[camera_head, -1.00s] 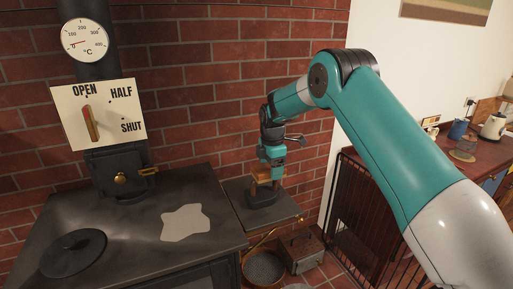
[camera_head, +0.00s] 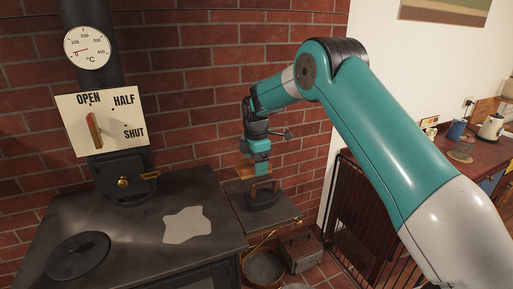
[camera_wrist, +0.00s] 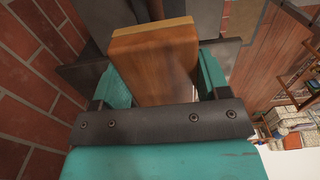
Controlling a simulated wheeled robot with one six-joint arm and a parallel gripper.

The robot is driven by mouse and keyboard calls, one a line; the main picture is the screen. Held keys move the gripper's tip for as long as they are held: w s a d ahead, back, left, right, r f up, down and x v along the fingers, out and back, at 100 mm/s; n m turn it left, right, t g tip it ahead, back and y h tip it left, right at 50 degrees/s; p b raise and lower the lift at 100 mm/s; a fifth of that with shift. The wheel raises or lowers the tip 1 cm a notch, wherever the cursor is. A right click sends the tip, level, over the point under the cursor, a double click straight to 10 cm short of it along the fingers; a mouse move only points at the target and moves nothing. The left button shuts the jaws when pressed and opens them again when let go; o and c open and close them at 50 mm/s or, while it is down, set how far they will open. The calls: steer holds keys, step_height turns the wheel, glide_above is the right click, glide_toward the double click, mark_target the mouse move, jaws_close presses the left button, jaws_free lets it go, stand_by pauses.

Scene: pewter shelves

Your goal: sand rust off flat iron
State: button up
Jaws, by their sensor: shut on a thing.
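My gripper (camera_head: 257,163) is shut on a brown wooden block (camera_wrist: 155,55), which fills the space between its teal fingers in the wrist view. In the head view the block (camera_head: 249,171) shows as a small tan edge below the gripper. The dark flat iron (camera_head: 263,201) stands on the side shelf (camera_head: 285,212) right of the stove, its brownish handle upward. The block is up and slightly left of the iron and looks apart from it. The block's underside is hidden, and I cannot make out rust on the iron. I cannot identify the iron in the wrist view.
The black stove top (camera_head: 130,215) at left carries a round lid (camera_head: 78,255) and a pale grey patch (camera_head: 187,225). A brick wall (camera_head: 200,100) stands close behind. A round pan (camera_head: 263,266) and a box (camera_head: 300,249) are below the shelf. A black guard (camera_head: 360,215) stands at right.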

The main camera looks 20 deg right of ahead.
steer(key=shift+r+p, duration=1.05)
steer(key=shift+r, duration=0.9)
